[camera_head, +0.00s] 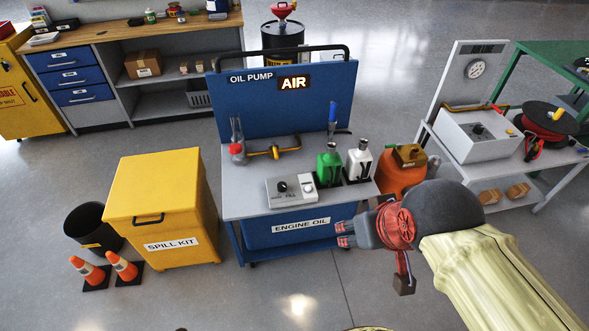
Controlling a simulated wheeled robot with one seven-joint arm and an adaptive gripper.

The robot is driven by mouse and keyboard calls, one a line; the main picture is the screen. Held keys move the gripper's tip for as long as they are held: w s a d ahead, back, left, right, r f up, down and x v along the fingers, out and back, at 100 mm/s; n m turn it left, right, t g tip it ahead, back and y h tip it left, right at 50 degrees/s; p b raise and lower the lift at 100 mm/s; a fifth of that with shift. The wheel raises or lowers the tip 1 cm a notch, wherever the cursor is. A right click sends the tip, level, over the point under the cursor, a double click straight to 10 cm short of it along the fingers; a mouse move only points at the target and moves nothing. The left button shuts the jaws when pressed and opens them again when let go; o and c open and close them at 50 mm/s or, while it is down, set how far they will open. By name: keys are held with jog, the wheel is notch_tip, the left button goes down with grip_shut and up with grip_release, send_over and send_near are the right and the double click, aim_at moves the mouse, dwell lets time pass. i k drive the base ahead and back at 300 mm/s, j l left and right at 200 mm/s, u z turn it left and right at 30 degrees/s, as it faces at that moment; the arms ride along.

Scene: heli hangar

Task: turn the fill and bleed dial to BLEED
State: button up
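The fill and bleed dial appears to be the small black knob (282,187) on a light grey control box (275,200). The box lies on the grey top of the blue oil pump cart. A word that looks like FILL is on the box below the knob; the knob's pointer is too small to read. A round white gauge or knob (307,186) sits to its right. My gripper (341,234) is right of and nearer than the box, apart from it, in front of the cart's right side. Its fingers point left, look spread, and hold nothing.
Green (329,167) and white (359,162) bottles stand right of the box. A yellow-handled valve (274,152) is behind it. The cart's blue back panel (285,115) rises behind. A yellow spill kit bin (155,195) stands left; an orange container (400,178) is right.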

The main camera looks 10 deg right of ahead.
aim_at(282, 186)
jog(key=i+l, duration=0.15)
jog(key=i, duration=0.5)
jog(key=i+l, duration=0.1)
jog(key=i, duration=0.55)
jog(key=u, duration=0.05)
